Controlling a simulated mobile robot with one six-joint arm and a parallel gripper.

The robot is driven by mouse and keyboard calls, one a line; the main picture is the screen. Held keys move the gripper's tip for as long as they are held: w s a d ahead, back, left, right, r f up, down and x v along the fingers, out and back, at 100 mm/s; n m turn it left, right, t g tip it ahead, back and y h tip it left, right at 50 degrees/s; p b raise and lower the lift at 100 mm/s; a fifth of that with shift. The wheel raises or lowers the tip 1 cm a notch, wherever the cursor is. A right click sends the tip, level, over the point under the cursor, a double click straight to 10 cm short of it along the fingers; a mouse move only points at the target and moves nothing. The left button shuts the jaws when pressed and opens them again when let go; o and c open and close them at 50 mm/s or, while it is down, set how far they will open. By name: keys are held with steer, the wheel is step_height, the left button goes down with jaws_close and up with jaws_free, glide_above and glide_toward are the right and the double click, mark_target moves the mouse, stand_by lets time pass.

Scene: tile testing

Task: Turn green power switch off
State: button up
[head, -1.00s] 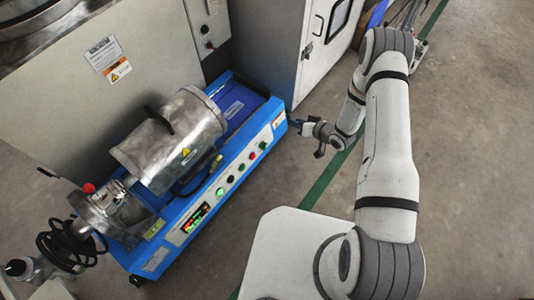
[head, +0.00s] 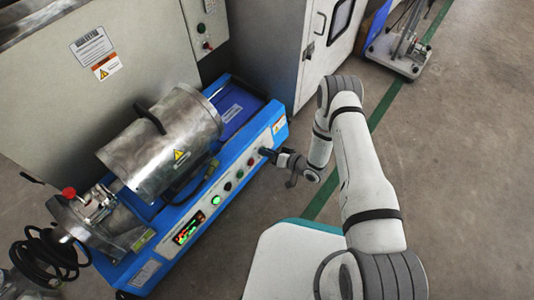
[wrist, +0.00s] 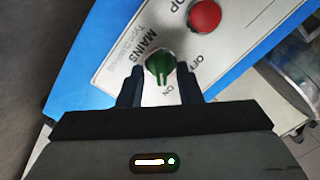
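In the wrist view, the green power switch (wrist: 160,63) is a rotary knob on a white panel labelled MAINS. Its handle stands roughly upright in the picture, lower end towards the ON mark; OFF is to its right. My gripper (wrist: 160,74) is open, with one finger on each side of the knob and small visible gaps. In the head view, my gripper (head: 265,152) is at the right end of the blue machine's front panel (head: 206,203). It hides the switch there.
A red button (wrist: 204,16) sits close above right of the switch in the wrist view. In the head view, a lit display (head: 188,227) and several buttons line the panel. A metal drum (head: 165,145) tops the machine. Open floor (head: 465,170) lies to the right.

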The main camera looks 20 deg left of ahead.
steer(key=shift+a, duration=0.2)
steer(key=shift+c, duration=0.3)
steer(key=shift+w, duration=0.1)
steer(key=c, duration=0.5)
steer(key=shift+a, duration=0.1)
steer(key=shift+c, duration=0.3)
steer(key=shift+o, duration=0.2)
